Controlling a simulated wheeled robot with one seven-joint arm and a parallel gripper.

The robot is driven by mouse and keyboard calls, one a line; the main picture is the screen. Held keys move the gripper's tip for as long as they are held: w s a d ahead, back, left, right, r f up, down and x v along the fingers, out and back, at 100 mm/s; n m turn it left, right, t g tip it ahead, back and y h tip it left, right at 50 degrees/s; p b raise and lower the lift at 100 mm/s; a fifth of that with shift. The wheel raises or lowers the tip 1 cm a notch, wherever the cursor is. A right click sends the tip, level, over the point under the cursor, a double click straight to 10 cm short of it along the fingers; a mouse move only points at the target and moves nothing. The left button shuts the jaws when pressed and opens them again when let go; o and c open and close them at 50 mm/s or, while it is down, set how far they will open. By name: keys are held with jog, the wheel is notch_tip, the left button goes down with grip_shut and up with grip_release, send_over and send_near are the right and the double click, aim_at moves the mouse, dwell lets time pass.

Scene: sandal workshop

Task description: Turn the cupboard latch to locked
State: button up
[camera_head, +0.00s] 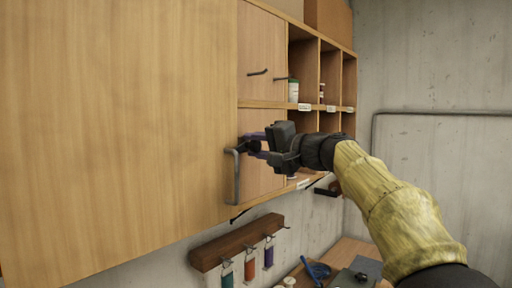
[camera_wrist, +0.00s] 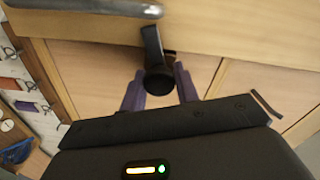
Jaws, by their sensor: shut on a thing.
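The wooden cupboard (camera_head: 120,120) fills the left of the head view, with a grey bar handle (camera_head: 236,176) near its right edge. In the wrist view, the latch (camera_wrist: 152,45) is a dark lever with a round end, set by the door edge. My gripper (camera_head: 253,145) is at the cupboard front, just right of the handle. Its purple fingers stand on either side of the latch's round end in the wrist view and are shut on it. In the head view, the gripper and fingers mostly hide the latch, and its exact angle is hard to tell.
The bar handle (camera_wrist: 95,7) crosses the top left of the wrist view. Open shelves (camera_head: 330,75) with a white-green bottle (camera_head: 293,91) stand to the right. Below hang several coloured-handled tools on a wooden rack (camera_head: 235,243), above a workbench (camera_head: 345,250).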

jog(key=shift+m, duration=2)
jog(key=shift+f, duration=0.1)
jog(key=o, duration=0.9)
jog(key=shift+d, duration=0.15)
jog(key=b+v, duration=0.7)
jog(key=v, duration=1)
jog(key=shift+s, duration=0.15)
